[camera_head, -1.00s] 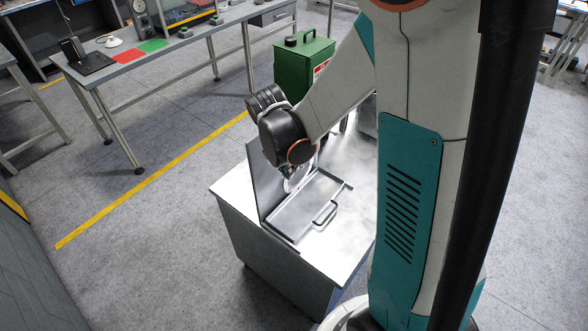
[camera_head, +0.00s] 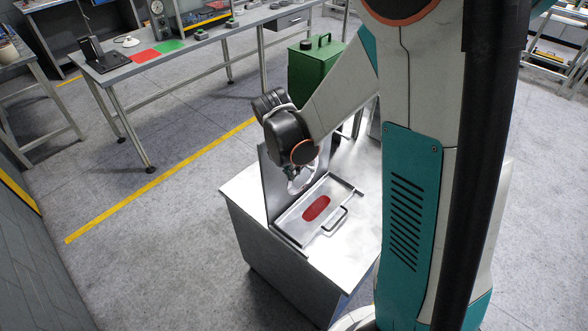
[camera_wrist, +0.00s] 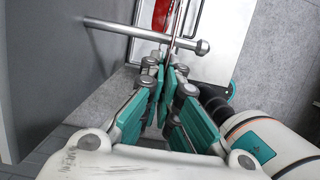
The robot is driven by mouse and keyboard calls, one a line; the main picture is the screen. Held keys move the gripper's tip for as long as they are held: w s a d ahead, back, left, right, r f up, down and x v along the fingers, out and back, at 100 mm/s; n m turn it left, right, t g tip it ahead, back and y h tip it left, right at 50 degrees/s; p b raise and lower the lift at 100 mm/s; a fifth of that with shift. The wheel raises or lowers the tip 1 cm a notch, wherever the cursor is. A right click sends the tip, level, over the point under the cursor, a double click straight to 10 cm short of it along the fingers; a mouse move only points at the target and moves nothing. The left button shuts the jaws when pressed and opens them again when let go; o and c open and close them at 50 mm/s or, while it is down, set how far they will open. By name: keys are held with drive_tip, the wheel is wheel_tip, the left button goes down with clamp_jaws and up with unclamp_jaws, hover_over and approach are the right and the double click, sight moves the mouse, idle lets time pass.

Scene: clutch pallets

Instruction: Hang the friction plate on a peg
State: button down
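The friction plate (camera_wrist: 179,20) shows nearly edge-on in the wrist view, as a thin strip rising from between my fingertips. My gripper (camera_wrist: 168,72) is shut on its near edge. A metal peg (camera_wrist: 125,30) with a rounded end runs rightward from the grey upright panel and crosses the plate's strip. Its end shows to the right of the plate; I cannot tell whether the peg passes through the plate. In the head view the plate is a pale ring (camera_head: 301,183) under my gripper (camera_head: 291,174), beside the upright panel (camera_head: 272,188) on the bench.
A red oval (camera_head: 316,208) shows in the tray. A green box (camera_head: 312,75) stands behind. A long worktable (camera_head: 215,42) is at the back left.

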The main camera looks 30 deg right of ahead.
drive_tip(key=c, duration=1.7)
unclamp_jaws()
drive_tip(key=shift+r, duration=0.1)
drive_tip(key=shift+p+v, duration=2.2)
drive_tip(key=shift+v, duration=1.25)
